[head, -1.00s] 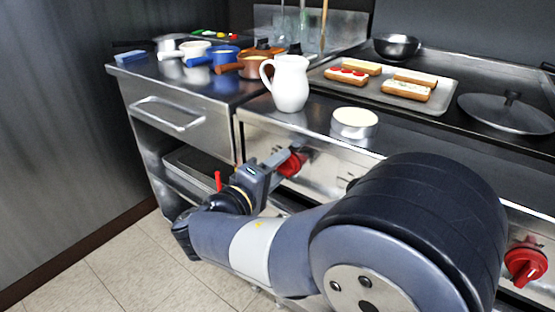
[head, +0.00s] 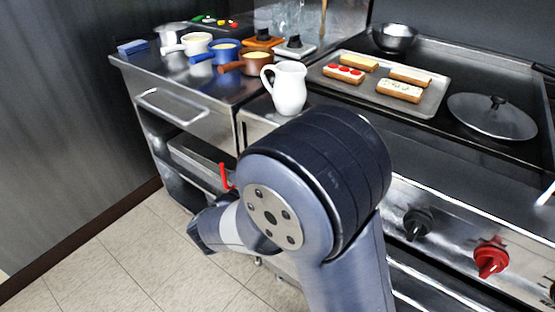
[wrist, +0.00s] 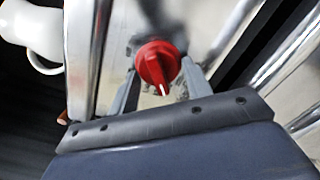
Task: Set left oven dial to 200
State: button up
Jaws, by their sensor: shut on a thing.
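The left oven dial (wrist: 157,62) is red with a white pointer line and shows in the wrist view on the steel front panel. The pointer line faces the bottom of the wrist picture, slightly right. My gripper (wrist: 160,74) is shut on this dial, one finger on each side of it. In the head view my own arm hides both the gripper and this dial. No scale numbers can be read around the dial.
Another red dial (head: 491,258) and a black knob (head: 418,224) sit farther right on the panel. A white pitcher (head: 289,88) stands above. A tray (head: 432,101) of pastries, a lid (head: 491,115) and a bowl (head: 395,37) are on the top. Floor at left is clear.

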jog(key=shift+n+p, duration=0.4)
jog(key=shift+n, duration=0.2)
jog(key=o, duration=1)
jog(key=p+v, duration=0.1)
jog(key=v, duration=0.9)
jog(key=shift+s+a, duration=0.25)
jog(key=shift+s, duration=0.1)
